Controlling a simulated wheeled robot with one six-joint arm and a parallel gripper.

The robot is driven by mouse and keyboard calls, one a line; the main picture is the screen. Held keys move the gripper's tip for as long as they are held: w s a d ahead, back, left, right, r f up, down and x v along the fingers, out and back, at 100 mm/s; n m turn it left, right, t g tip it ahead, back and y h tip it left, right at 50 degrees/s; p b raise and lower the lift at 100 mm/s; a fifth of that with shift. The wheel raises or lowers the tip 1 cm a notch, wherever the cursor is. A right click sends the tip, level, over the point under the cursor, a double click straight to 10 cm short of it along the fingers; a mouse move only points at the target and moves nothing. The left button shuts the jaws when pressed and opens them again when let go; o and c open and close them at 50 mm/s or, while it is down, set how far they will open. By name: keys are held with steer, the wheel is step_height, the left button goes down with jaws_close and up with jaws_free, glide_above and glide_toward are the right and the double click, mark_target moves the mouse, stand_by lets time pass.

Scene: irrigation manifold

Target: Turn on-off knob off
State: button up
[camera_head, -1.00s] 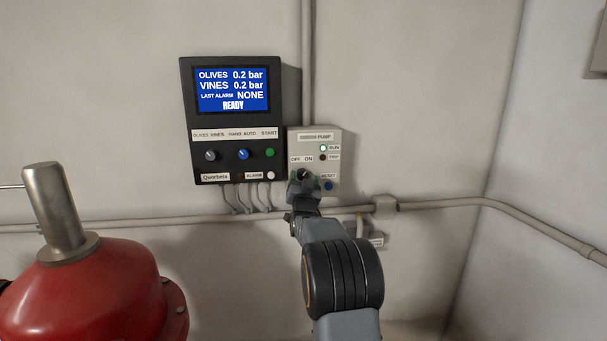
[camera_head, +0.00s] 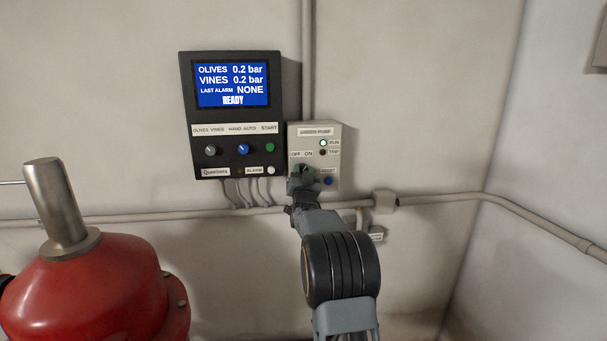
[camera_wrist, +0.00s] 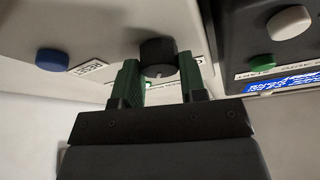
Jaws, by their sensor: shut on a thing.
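The on-off knob (camera_wrist: 157,52) is a round black knob with a small white mark, on the light grey pump box (camera_head: 332,171). My gripper (camera_head: 302,174) reaches up to the box just below the OFF and ON labels (camera_head: 302,154) and hides most of the knob in the head view. In the wrist view, the green fingers of my gripper (camera_wrist: 162,78) stand on either side of the knob and are shut on it. The knob's exact angle is hard to tell.
A blue RESET button (camera_head: 328,181) sits close to the right of my gripper. A black control panel (camera_head: 186,110) with a READY screen hangs to the left. A pipe (camera_head: 440,201) runs along the wall below. A red vessel (camera_head: 90,295) stands at lower left.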

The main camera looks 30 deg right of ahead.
steer(key=shift+f+n+b, duration=0.15)
steer(key=shift+n+b, duration=0.15)
steer(key=shift+b, duration=0.15)
steer(key=n+t+y+b, duration=0.1)
steer(key=n+y+b, duration=0.1)
steer(key=n, duration=0.2)
steer(key=n+y+b, duration=0.2)
steer(key=n+b, duration=0.1)
steer(key=n, duration=0.1)
steer(key=n+t+y+b, duration=0.1)
steer(key=n+y+b, duration=0.1)
steer(key=n, duration=0.2)
steer(key=shift+s+d+r+n+t, duration=0.1)
steer(key=shift+d+r+n+t, duration=0.1)
steer(key=shift+n+t, duration=0.15)
steer(key=shift+n+y+p, duration=0.4)
steer(key=shift+n+y, duration=0.4)
steer(key=shift+n, duration=0.75)
steer(key=shift+n+y+p, duration=0.35)
steer(key=shift+n+y, duration=0.45)
steer(key=shift+n, duration=0.7)
steer(key=shift+n+g, duration=0.3)
steer(key=shift+g, duration=0.15)
steer(key=o, duration=0.9)
steer(key=b+v, duration=0.4)
steer(key=v, duration=1)
